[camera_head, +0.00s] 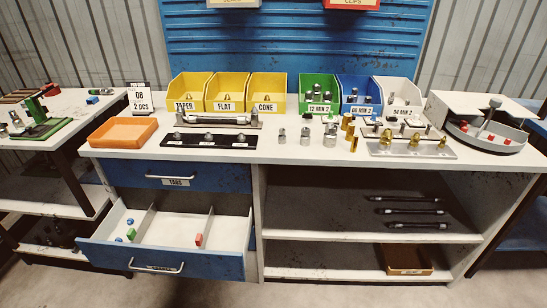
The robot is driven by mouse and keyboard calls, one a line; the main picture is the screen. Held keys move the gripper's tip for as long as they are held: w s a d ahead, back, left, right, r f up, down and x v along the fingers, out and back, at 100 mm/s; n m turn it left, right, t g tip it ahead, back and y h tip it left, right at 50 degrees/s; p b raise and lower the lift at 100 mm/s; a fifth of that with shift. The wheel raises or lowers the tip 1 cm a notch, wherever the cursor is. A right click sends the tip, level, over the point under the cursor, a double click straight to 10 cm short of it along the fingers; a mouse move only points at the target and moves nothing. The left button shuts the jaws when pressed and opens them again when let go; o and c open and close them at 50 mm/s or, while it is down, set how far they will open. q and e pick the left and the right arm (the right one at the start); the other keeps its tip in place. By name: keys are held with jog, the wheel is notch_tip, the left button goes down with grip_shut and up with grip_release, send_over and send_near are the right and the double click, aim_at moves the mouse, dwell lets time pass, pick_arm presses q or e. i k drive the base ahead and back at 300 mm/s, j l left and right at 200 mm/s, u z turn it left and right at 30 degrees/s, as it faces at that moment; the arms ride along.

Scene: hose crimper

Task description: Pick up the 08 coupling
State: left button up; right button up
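A blue bin (373,88) with a label that seems to read "08 MIN 2" stands at the back of the bench, right of centre. Metal couplings (361,99) show inside it. Several loose silver couplings stand on the bench top in front of the bins, among them a small one (282,136), a middle one (305,136) and a larger one (330,136). I cannot tell their sizes from any marking. A white card (139,97) at the back left reads "08" and "2 pcs". Neither of my grippers shows in this view.
A green bin (318,84) and a grey bin (399,93) flank the blue one; yellow bins (186,86) stand left. A metal plate with brass fittings (412,150) lies front right, an orange tray (123,133) left. A lower drawer (170,240) is open.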

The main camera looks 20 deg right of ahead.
aim_at(305, 138)
jog(key=l+u, duration=0.15)
jog(key=u, duration=0.55)
jog(key=l+u, duration=0.3)
jog(key=k+l+u, duration=0.1)
jog(key=l+u, duration=0.2)
jog(key=l, duration=0.2)
jog(key=k+l+u, duration=0.15)
jog(key=l, duration=0.25)
jog(key=k+l+u, duration=0.15)
jog(key=l, duration=0.3)
jog(key=k+l, duration=0.15)
jog(key=l, duration=0.25)
jog(key=k+l, duration=0.15)
jog(key=l, duration=0.25)
jog(key=k+l, duration=0.15)
jog(key=l, duration=0.25)
jog(key=u, duration=0.05)
